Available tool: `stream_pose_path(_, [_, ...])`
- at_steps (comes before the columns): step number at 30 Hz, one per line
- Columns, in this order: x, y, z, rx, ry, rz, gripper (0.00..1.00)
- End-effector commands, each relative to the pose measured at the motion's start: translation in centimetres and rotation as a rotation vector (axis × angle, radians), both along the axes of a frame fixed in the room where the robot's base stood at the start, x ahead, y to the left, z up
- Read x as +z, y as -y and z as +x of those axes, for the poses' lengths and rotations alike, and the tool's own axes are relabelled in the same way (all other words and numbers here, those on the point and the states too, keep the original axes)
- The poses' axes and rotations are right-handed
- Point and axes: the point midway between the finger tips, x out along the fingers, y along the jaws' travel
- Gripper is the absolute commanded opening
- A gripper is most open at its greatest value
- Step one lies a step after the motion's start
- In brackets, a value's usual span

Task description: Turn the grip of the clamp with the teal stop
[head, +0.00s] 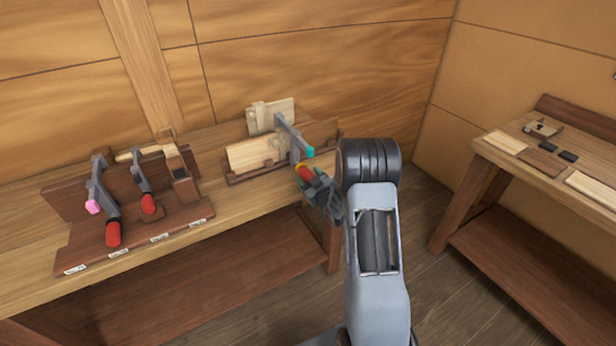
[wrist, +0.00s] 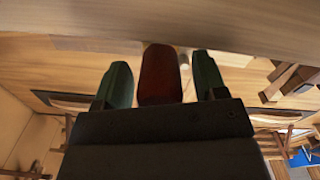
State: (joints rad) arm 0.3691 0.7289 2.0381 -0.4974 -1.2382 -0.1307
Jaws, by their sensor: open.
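The clamp with the teal stop (head: 309,152) sits over the pale boards (head: 254,153) held in a dark wooden cradle (head: 232,181) on the bench. Its bar runs down from the upper left to the teal end. Its red grip (head: 305,172) is just below the teal stop, partly hidden by my gripper (head: 318,182). In the wrist view the red grip (wrist: 160,75) stands between the two green fingers of my gripper (wrist: 160,85). The fingers are open, with a narrow gap showing on each side of the grip.
A dark rack (head: 75,200) on the left of the bench holds a clamp with a pink stop (head: 93,207), another red-gripped clamp (head: 146,185) and a wooden tool (head: 180,170). A second bench (head: 490,150) at right carries small boards and blocks. Bare floor lies between the benches.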

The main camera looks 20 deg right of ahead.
Motion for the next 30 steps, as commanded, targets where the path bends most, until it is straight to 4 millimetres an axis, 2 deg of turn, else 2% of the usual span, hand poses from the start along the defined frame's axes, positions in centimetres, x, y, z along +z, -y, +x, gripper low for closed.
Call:
stream_pose_path(11, [0.01, -0.06, 0.45, 0.000, 0.000, 0.001, 0.65])
stream_pose_path(27, [0.00, -0.06, 0.43, 0.000, 0.000, 0.000, 0.16])
stream_pose_path(30, [-0.03, -0.06, 0.43, 0.000, 0.000, 0.004, 0.16])
